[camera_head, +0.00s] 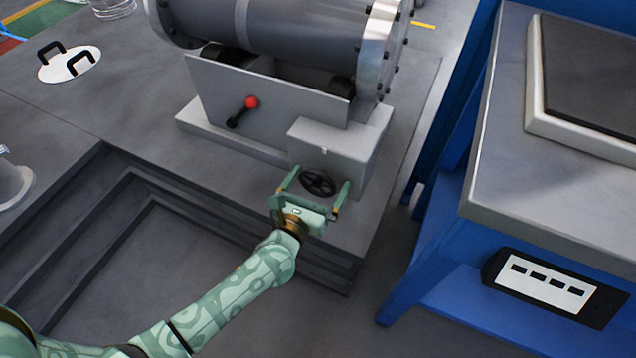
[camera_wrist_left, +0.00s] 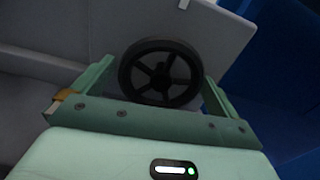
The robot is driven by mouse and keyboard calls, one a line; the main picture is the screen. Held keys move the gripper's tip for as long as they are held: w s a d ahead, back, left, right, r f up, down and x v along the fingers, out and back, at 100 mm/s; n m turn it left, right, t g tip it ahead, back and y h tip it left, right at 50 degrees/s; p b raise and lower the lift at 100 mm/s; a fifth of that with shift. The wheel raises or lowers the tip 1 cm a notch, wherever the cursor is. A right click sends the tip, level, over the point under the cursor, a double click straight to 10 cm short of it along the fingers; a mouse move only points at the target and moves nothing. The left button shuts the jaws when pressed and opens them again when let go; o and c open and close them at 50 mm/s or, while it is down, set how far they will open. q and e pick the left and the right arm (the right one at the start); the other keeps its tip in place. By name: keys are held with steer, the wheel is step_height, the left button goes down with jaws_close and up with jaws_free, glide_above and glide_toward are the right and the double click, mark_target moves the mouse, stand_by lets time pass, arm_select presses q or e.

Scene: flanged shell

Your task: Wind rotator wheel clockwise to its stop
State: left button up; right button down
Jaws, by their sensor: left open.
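The rotator wheel is a small black spoked handwheel (camera_head: 318,184) on the front face of a grey gearbox (camera_head: 333,148) under the flanged shell (camera_head: 290,30). My left gripper (camera_head: 318,182) is open, with one finger on each side of the wheel. In the left wrist view the wheel (camera_wrist_left: 160,72) stands between the two fingers (camera_wrist_left: 158,80), and its rim is close to both. I cannot tell whether the fingers touch the rim. My right gripper is not in view.
A lever with a red knob (camera_head: 251,102) sticks out from the cradle left of the gearbox. A blue-framed bench (camera_head: 480,170) stands at the right. A recessed step (camera_head: 180,250) lies in front of the plinth. A white plate with two black handles (camera_head: 68,63) lies at the left.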

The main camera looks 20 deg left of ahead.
arm_select(q)
steer(key=shift+c, duration=0.3)
steer(key=c, duration=0.9)
